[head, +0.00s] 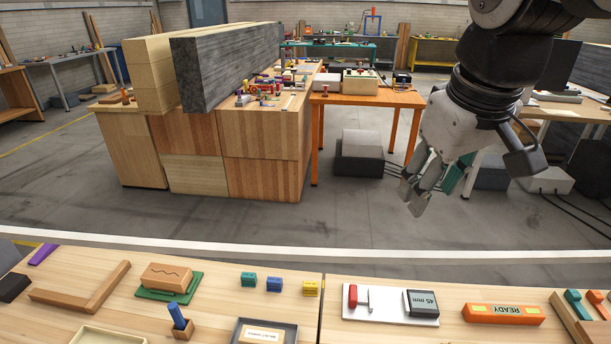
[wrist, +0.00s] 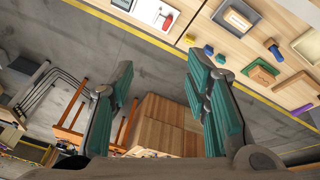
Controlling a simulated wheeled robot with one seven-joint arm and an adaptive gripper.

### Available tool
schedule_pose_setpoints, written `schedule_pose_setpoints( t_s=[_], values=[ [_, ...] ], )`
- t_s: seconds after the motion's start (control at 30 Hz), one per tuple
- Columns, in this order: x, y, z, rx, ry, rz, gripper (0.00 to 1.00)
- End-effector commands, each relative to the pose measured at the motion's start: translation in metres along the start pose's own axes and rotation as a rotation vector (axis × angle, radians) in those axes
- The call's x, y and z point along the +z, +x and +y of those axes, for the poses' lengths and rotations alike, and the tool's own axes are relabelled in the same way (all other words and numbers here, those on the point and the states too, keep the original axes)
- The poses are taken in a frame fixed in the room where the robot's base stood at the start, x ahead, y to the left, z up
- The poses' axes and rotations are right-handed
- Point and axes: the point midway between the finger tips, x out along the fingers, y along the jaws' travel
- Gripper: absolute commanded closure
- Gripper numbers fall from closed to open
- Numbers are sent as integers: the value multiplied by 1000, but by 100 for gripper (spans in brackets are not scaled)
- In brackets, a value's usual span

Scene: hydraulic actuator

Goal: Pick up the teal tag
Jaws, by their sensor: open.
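A small teal block (head: 248,279) with dark markings stands on the near wooden table, left of a blue block (head: 274,285) and a yellow block (head: 310,289). The teal block also shows in the wrist view (wrist: 221,59), near the right finger. A flat teal piece (head: 577,304) lies in a wooden holder at the right edge, beside an orange piece. I cannot tell for certain which teal piece is the tag. My gripper (head: 438,192) is open and empty, high and apart from the table. Its teal-padded fingers are spread in the wrist view (wrist: 160,75).
A green mat with a brown block (head: 167,277), a dark tray (head: 238,329) and a blue-handled stamp lie around the small blocks. A white plate (head: 362,314) with a red-handled item and an orange READY bar (head: 503,314) lie right. A pale rail (head: 300,250) runs behind the table.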

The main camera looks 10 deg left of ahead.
Motion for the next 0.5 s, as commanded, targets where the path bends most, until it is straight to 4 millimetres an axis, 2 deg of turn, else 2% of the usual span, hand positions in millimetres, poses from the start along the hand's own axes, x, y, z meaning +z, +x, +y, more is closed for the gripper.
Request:
schedule_pose_setpoints(
  t_s=[0.03,0.2,0.37,0.5],
  values=[
    [-25,23,-5,-13,-62,-17,57],
    [-92,76,-27,-48,-259,-54,57],
    [-148,135,-60,-88,-441,-85,57],
    [-189,193,-97,-125,-598,-111,57]
  ],
)
